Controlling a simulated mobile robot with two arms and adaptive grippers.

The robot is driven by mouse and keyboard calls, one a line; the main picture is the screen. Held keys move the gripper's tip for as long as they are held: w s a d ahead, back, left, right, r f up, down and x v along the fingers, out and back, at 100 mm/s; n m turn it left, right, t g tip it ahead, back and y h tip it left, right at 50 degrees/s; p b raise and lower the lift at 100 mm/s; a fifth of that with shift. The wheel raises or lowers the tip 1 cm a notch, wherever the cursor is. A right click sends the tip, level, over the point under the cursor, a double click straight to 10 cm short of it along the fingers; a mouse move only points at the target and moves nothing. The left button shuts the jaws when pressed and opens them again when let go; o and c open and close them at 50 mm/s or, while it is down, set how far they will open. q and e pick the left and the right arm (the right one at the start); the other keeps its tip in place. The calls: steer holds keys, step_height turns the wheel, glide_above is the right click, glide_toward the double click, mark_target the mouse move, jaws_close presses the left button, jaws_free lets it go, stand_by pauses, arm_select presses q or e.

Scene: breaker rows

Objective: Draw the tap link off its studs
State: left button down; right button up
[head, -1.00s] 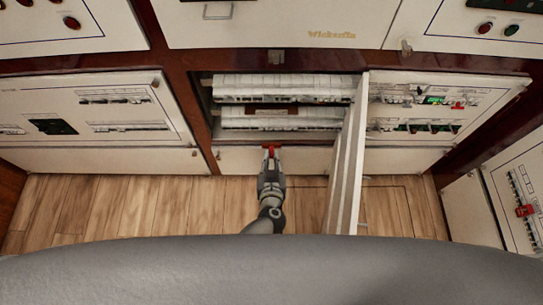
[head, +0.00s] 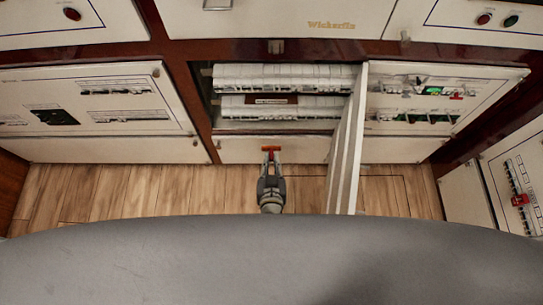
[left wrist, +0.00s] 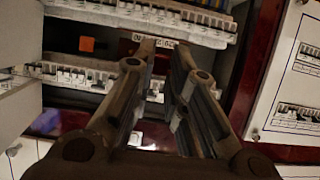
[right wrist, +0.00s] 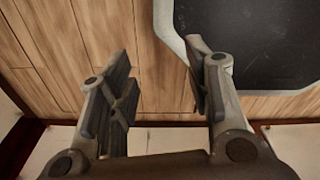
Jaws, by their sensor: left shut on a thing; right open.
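The red tap link (head: 271,148) sits at the tips of my left gripper (head: 271,157) in the head view, as a short crossbar. My left gripper is shut on it, in front of the pale lower panel below the open breaker bay. The link cannot be made out between my left fingers (left wrist: 168,75) in the left wrist view. I cannot make out its studs in any view. My right gripper (right wrist: 163,75) is open and empty above the wooden floor.
The open bay holds two breaker rows (head: 285,77) with a dark label strip (head: 277,99) between them. An open white door (head: 346,150) stands close right of my left gripper. An orange square (left wrist: 87,44) shows inside the bay. Wooden floor (head: 115,195) is clear at left.

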arm_select(q)
steer(key=shift+s+p, duration=0.4)
steer(key=shift+s, duration=1.55)
